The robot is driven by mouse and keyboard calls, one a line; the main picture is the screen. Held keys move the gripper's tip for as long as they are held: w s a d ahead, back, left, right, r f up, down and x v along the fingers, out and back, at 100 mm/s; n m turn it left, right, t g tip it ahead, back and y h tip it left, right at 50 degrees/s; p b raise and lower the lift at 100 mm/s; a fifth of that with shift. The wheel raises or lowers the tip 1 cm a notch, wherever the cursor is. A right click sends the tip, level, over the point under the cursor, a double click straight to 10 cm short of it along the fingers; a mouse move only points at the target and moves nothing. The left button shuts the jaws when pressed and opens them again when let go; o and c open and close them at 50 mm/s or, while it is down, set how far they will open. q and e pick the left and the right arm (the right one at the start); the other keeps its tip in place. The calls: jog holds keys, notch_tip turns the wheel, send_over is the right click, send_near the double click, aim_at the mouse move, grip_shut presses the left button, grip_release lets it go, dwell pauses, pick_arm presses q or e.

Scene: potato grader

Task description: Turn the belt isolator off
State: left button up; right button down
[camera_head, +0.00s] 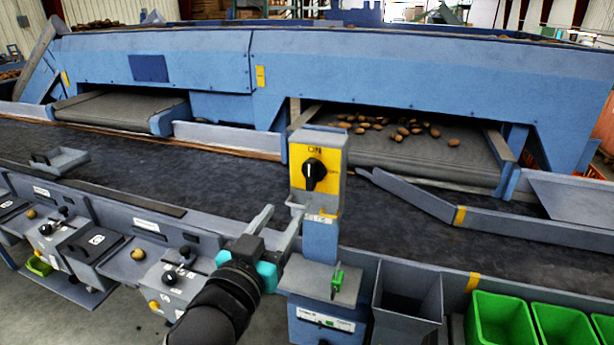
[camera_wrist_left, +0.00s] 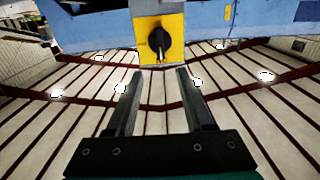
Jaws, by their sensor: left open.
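The belt isolator (camera_head: 318,163) is a grey box with a yellow plate on a blue post, in the middle of the head view. Its black rotary knob (camera_head: 314,174) stands upright, pointing at the "ON" lettering above it. My left gripper (camera_head: 283,219) is open and empty, just left of and below the isolator. In the left wrist view the knob (camera_wrist_left: 159,42) is ahead of the open fingers (camera_wrist_left: 158,82), centred between them and apart from them. My right gripper is not in view.
A dark conveyor belt (camera_head: 120,165) runs behind the isolator. Potatoes (camera_head: 390,128) lie on a grey feed belt at the back. Green crates (camera_head: 500,318) stand at the lower right. Control boxes (camera_head: 170,277) line the lower left.

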aim_at(309, 176)
pick_arm(q)
jog(key=x, duration=1.4)
jog(key=shift+f, duration=0.1)
grip_shut()
dwell(0.4)
